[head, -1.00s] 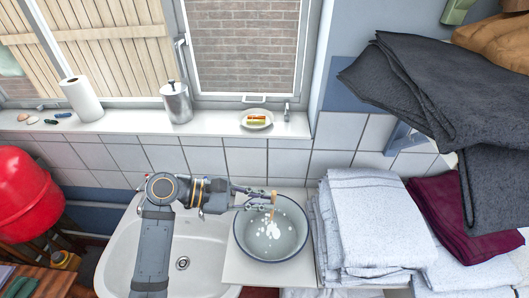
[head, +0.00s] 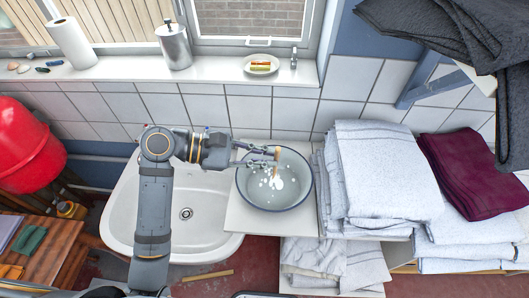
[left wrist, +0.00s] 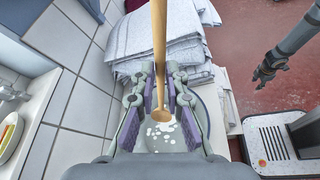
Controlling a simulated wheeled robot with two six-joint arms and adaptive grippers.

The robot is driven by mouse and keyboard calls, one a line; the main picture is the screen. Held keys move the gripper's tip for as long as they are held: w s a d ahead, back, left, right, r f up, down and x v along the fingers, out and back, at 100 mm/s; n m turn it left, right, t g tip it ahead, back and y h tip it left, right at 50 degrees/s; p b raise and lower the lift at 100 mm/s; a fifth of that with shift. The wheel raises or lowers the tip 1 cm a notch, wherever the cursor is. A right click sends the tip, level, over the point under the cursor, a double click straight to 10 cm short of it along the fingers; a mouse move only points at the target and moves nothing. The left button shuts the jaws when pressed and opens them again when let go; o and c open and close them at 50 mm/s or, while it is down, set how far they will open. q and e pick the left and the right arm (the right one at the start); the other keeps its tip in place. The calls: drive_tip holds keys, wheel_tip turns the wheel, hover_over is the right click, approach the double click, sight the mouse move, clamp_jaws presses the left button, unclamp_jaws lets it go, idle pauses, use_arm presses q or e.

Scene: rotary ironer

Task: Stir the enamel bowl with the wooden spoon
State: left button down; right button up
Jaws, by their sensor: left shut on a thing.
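The enamel bowl (head: 297,198) is pale with a dark rim and stands on a white surface right of the sink. Several white bits (head: 277,184) lie inside it. My left gripper (head: 272,158) is over the bowl's far part, shut on the wooden spoon (head: 277,154). In the left wrist view the spoon (left wrist: 159,45) stands roughly upright between the fingers, with its rounded end over or in the bowl (left wrist: 212,115); contact with the bottom is unclear. My right gripper (left wrist: 265,74) shows at the right of that view, away from the bowl, its jaws too small to judge.
The white sink (head: 125,220) is left of the bowl. Folded pale towels (head: 385,165) stack close on its right, with a maroon towel (head: 470,175) beyond. The tiled wall and windowsill (head: 215,73) with a canister (head: 173,45) and small plate (head: 261,65) are behind.

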use_arm(q)
drive_tip(key=w+f+b, duration=0.3)
drive_tip(key=f+b, duration=0.2)
drive_tip(key=f, duration=0.6)
drive_tip(key=shift+f, duration=0.3)
use_arm(e)
wheel_tip(320, 180, down, 6)
drive_tip(key=s, duration=0.2)
drive_tip(key=shift+d, duration=0.15)
drive_tip(key=shift+s+r, duration=0.1)
drive_tip(key=shift+s, duration=0.05)
